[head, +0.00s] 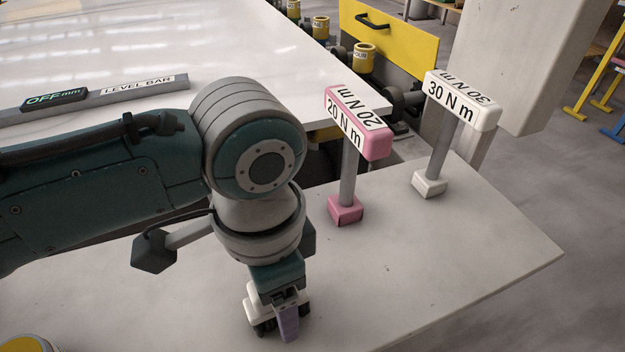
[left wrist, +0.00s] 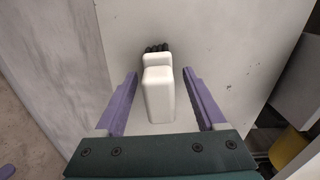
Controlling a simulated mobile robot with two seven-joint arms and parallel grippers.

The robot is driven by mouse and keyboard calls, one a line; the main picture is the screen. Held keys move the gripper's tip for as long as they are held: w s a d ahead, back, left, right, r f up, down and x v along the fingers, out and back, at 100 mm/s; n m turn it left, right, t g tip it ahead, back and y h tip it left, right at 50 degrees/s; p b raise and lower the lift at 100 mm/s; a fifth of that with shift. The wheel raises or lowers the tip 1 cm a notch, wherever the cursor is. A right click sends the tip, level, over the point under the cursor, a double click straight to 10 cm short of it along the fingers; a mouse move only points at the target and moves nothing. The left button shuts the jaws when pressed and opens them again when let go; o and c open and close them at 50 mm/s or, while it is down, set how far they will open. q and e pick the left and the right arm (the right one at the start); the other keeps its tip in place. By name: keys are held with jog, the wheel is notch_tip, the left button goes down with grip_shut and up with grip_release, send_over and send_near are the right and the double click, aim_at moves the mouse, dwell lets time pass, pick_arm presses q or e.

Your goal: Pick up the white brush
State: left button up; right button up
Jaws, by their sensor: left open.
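The white brush (left wrist: 158,92) has a pale block-shaped handle and black bristles at its far end. In the left wrist view it lies between the two purple fingers of my left gripper (left wrist: 160,75), with a gap on each side. My left gripper is open and holds nothing. In the head view my left gripper (head: 287,322) points down at the slab, and the brush (head: 252,294) shows only in part behind it. My right gripper is in neither view.
A pink 20 N m T-shaped tool (head: 347,180) and a white 30 N m one (head: 442,145) stand to the right on the stone slab (head: 440,260). A dark-ended tool (head: 155,252) is partly hidden by my arm. The slab's right front is clear.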

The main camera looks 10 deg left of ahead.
pick_arm(q)
grip_shut()
dwell(0.4)
notch_tip(320, 180, up, 20)
jog(key=p, duration=0.6)
jog(key=shift+p, duration=0.3)
jog(key=c, duration=0.6)
grip_release()
jog(key=shift+c, duration=0.2)
grip_shut()
